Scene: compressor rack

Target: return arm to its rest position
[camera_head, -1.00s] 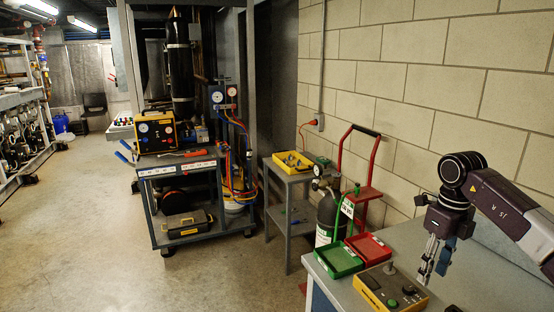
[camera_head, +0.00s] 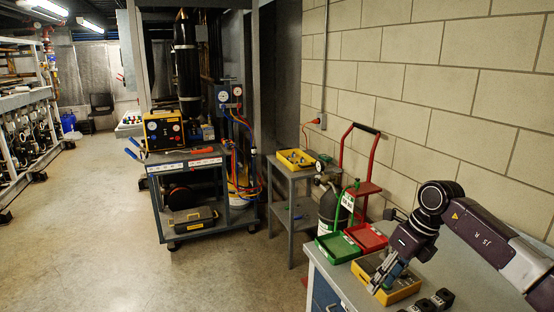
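My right arm (camera_head: 490,235) comes in from the right edge over the grey bench. No held object shows. My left gripper is not in view.
A green tray (camera_head: 338,248) and a red tray (camera_head: 368,238) lie on the bench (camera_head: 470,282) beside the box. Small black items (camera_head: 440,298) lie at its near edge. Behind stand a gas cylinder (camera_head: 328,208), a red hand truck (camera_head: 343,160) and a tool cart (camera_head: 190,160).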

